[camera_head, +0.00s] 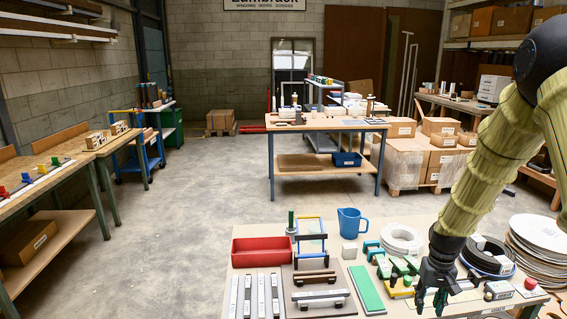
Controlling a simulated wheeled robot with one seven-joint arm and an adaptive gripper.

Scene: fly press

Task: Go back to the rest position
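My gripper (431,303) is dark and hangs pointing down at the lower right, over the right part of the near table (390,226). Its fingertips look spread apart, with nothing visible between them. My arm, in a yellowish ribbed cover, reaches down from the upper right. Small green and yellow tools (398,284) lie just left of the gripper. I cannot tell how high the fingertips are above the tabletop.
Open floor (190,225) lies left. A workbench (320,124) and boxes stand behind.

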